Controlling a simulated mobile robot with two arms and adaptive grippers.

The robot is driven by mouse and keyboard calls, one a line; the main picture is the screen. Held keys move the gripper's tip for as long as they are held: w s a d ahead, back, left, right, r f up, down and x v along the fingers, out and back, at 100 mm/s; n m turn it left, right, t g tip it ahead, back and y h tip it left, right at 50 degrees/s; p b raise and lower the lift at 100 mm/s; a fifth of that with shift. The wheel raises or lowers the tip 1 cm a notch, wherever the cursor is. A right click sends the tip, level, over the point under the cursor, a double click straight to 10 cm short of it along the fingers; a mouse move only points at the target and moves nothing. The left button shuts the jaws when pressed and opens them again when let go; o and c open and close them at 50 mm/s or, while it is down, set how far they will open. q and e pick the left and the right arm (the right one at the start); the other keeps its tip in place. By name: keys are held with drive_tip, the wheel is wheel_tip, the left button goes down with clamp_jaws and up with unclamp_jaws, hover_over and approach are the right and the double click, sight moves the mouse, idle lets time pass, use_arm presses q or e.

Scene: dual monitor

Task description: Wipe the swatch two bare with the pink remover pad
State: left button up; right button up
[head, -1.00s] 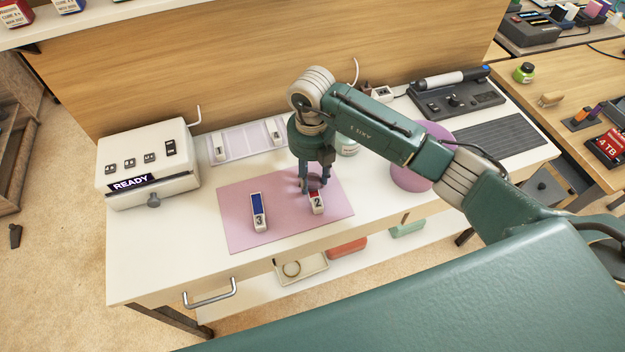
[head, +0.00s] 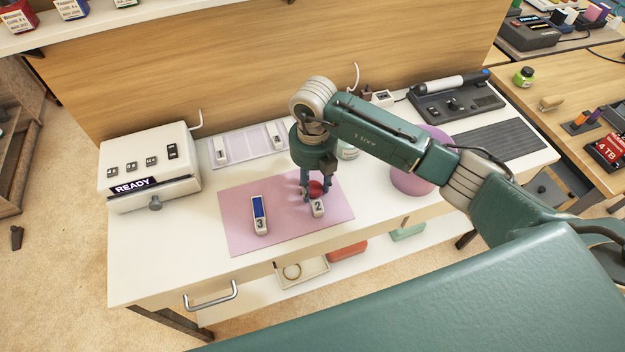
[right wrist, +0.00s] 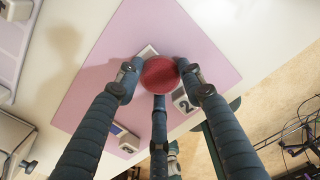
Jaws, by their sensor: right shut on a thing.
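Swatch two (head: 318,209) is a small white block marked 2 on the pink mat (head: 240,235). In the right wrist view, its numbered end (right wrist: 184,103) and a pale far end show. My right gripper (head: 316,190) points down over it, shut on a round remover pad (head: 316,187), which looks deep red. The pad (right wrist: 160,75) sits between the fingers in the right wrist view and covers the swatch's middle, so any colour there is hidden. The pad looks on or just above the swatch; I cannot tell which. My left gripper is out of view.
Swatch three (head: 259,212), with a blue patch, lies left on the mat. A white machine reading READY (head: 150,165) stands at the left. A pale tray (head: 247,146) lies behind the mat, and a purple round thing (head: 408,180) stands right, behind my arm.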

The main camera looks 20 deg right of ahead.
drive_tip(key=shift+w, duration=0.55)
drive_tip(key=shift+s, duration=0.7)
drive_tip(key=shift+w+f, duration=0.1)
drive_tip(key=shift+w, duration=0.15)
drive_tip(key=shift+w+d+b, duration=0.1)
drive_tip(key=shift+w+b, duration=0.2)
drive_tip(key=shift+w, duration=0.15)
drive_tip(key=shift+s+p, duration=0.3)
drive_tip(key=shift+s, duration=0.4)
drive_tip(key=shift+w, duration=0.45)
drive_tip(key=shift+w+b, duration=0.3)
drive_tip(key=shift+b, duration=0.05)
